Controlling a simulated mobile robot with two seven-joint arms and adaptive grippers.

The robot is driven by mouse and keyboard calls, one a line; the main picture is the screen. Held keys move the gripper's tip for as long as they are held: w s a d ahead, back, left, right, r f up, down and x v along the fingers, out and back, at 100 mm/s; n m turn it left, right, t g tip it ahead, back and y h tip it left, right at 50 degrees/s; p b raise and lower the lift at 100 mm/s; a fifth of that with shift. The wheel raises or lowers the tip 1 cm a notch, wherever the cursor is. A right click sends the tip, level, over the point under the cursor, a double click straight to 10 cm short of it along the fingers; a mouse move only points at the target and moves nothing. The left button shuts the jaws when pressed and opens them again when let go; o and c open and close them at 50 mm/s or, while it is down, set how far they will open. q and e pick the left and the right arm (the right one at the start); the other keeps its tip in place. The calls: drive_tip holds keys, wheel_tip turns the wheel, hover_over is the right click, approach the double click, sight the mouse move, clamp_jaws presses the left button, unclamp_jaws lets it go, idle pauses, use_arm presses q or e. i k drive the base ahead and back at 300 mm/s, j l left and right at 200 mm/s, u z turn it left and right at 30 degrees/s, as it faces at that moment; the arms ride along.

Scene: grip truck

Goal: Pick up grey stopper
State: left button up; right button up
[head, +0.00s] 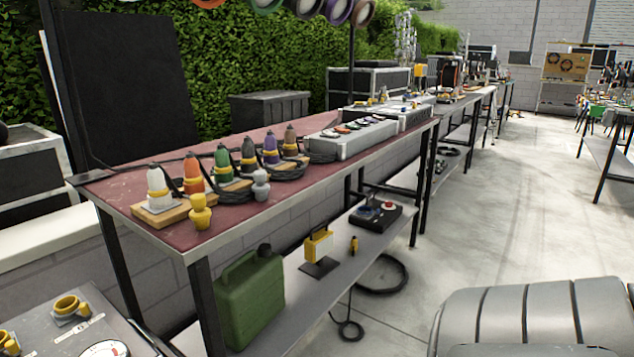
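A small light-grey stopper (261,185) stands upright near the front edge of the red-topped table (130,190). A similar yellow stopper (199,212) stands to its left, closer to the table's near corner. Behind them is a row of cone-shaped plugs with yellow bands: a white one (158,184), an orange one (193,174), a green one (222,160), and several more. The grey stopper stands apart from the yellow one. Neither of my grippers shows in the head view.
Black cables lie between the plugs. A light-grey socket box (352,136) stands further along the table. The lower shelf holds a green canister (250,300). A ribbed grey object (540,315) fills the bottom right. Open concrete floor (490,210) lies right of the table.

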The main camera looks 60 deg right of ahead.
sight(260, 188)
drive_tip(key=z, duration=1.4)
drive_tip(key=u, duration=1.35)
drive_tip(key=z, duration=1.35)
drive_tip(key=l+u, duration=0.55)
drive_tip(key=u, duration=0.15)
drive_tip(key=l+u, duration=0.3)
drive_tip(key=k+l+u, duration=0.1)
drive_tip(key=l, duration=0.25)
drive_tip(key=k+l+u, duration=0.1)
drive_tip(key=l, duration=0.25)
drive_tip(key=k+l+u, duration=0.1)
drive_tip(key=k+l, duration=0.15)
